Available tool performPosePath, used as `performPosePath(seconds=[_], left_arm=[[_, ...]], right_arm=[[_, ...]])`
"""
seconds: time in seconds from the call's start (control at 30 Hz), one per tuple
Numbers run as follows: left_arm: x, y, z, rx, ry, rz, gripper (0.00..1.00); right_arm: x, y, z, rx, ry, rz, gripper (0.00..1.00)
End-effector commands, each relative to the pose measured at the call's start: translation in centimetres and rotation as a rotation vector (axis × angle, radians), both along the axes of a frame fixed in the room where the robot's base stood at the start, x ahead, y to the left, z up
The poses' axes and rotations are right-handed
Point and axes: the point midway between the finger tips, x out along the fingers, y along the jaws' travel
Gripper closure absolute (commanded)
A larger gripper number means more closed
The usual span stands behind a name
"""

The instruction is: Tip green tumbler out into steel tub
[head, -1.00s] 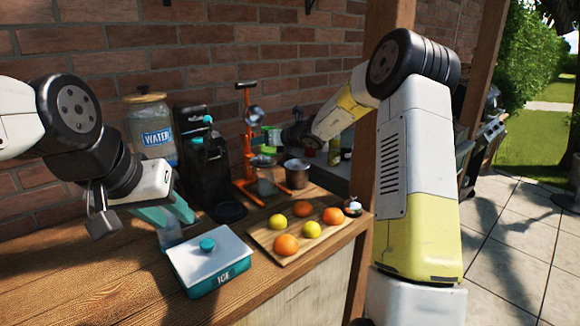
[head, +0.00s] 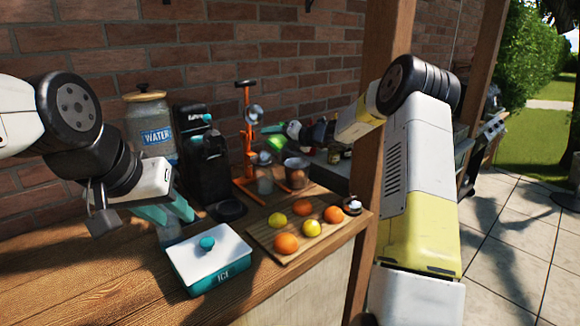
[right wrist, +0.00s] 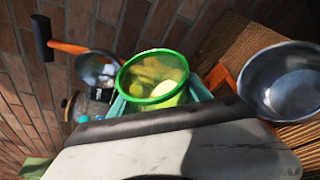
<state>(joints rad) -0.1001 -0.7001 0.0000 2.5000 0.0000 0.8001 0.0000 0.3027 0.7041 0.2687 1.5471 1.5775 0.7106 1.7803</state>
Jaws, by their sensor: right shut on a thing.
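The green tumbler (head: 275,143) is held tilted above the table in the head view. In the right wrist view its open mouth (right wrist: 153,76) shows pale yellow pieces inside. My right gripper (head: 279,134) is shut on it, with teal fingers on both sides in the wrist view. The steel tub (head: 296,174) stands upright on the table, below and slightly right of the tumbler. In the wrist view the tub (right wrist: 284,84) is at the right, apart from the tumbler, and looks empty. My left gripper (head: 172,214) is at the left, fingers apart, just over a clear glass (head: 170,235).
An orange press (head: 246,140) and another clear glass (head: 264,181) stand left of the tub. A board (head: 265,237) with oranges and lemons lies in front. A teal ice box (head: 210,262), black machine (head: 203,165) and water jar (head: 150,125) are left. A wooden post stands right.

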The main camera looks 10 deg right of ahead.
Motion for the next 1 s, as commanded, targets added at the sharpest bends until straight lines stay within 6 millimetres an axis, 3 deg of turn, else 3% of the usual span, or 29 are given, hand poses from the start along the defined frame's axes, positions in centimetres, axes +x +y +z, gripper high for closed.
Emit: performPosePath(seconds=[0.47,1.0], left_arm=[[0.0,0.0,0.0,0.000,0.000,0.000,0.64],[0.0,0.0,0.0,0.000,0.000,0.000,0.64]], right_arm=[[0.0,0.0,0.7,0.187,0.104,0.000,0.88],[0.5,-0.9,-0.3,0.379,0.211,0.000,0.88]])
